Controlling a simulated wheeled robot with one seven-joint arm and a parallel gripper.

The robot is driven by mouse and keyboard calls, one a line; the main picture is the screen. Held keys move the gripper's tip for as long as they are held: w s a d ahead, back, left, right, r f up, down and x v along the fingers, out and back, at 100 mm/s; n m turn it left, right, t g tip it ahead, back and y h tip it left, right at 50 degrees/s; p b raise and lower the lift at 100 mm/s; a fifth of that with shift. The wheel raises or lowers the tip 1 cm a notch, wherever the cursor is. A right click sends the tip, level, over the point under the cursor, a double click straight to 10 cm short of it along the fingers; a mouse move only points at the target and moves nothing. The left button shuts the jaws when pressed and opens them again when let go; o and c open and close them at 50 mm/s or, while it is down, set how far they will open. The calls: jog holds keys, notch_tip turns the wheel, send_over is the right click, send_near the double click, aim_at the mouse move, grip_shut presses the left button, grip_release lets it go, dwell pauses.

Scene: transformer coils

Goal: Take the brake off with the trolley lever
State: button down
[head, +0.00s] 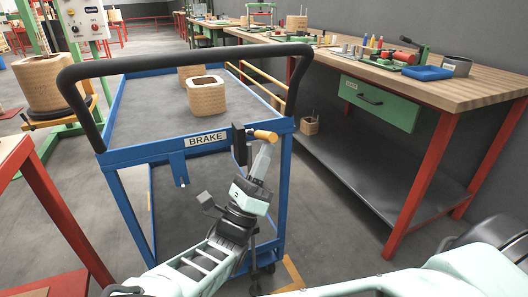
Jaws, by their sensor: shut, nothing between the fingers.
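The blue trolley (118,157) stands in front of me, with a black push handle (190,60) and a white BRAKE label (206,139) on its near rail. Right of the label, a lever with an orange grip (265,136) sticks out to the right from beside a dark upright piece (239,144). My gripper (267,147) is shut and empty, its tips just below the orange grip. I cannot tell whether they touch it. My gripper and wrist hide part of the trolley front below the lever.
Wound coils (206,96) stand on the trolley top. A workbench (460,84) with red legs and a green drawer (379,102) is at the right. A red frame (62,215) stands close at the left.

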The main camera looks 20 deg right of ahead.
aim_at(264, 137)
jog(key=r+n+t+y+p, duration=0.1)
jog(key=p, duration=0.2)
jog(key=r+n+t+y+p, duration=0.1)
jog(key=n+p, duration=0.1)
jog(key=p, duration=0.1)
jog(key=r+n+y+p, duration=0.2)
jog(key=p, duration=0.1)
jog(key=shift+w+t+p, duration=0.25)
jog(key=shift+t+p, duration=0.1)
jog(key=shift+t, duration=0.05)
jog(key=w+r+n+g+y+p, duration=0.3)
jog(key=w+r+n+y+p, duration=0.4)
jog(key=p, duration=1.9)
jog(key=w+n+y, duration=0.1)
jog(key=n+y, duration=0.1)
jog(key=n, duration=0.1)
jog(key=shift+y, duration=0.4)
jog(key=shift+s, duration=0.1)
